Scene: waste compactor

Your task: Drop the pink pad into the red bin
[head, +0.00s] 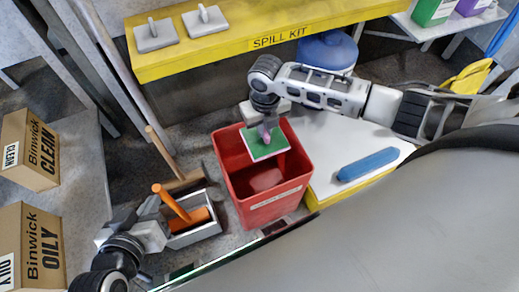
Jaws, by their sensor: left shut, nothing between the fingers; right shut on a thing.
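The red bin (222,163) stands open on the floor in the middle of the head view, with a label on its front. My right gripper (265,132) is shut on a square pad (262,147) with a green top and a pale edge, held over the bin's opening toward its far side. A small pinkish grip shows between the fingers; the pad's underside is hidden. A reddish-pink block (266,180) shows inside the bin; I cannot tell what it is. My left gripper (152,207) is shut and empty at lower left, beside a grey tray.
The grey tray (196,234) holds an orange-handled tool (172,203). A broom (163,152) stands behind it. Two grey handled pads (156,38) lie on the yellow spill kit shelf (270,42). A blue roll (368,164) lies right of the bin. Binwick boxes (30,150) stand left.

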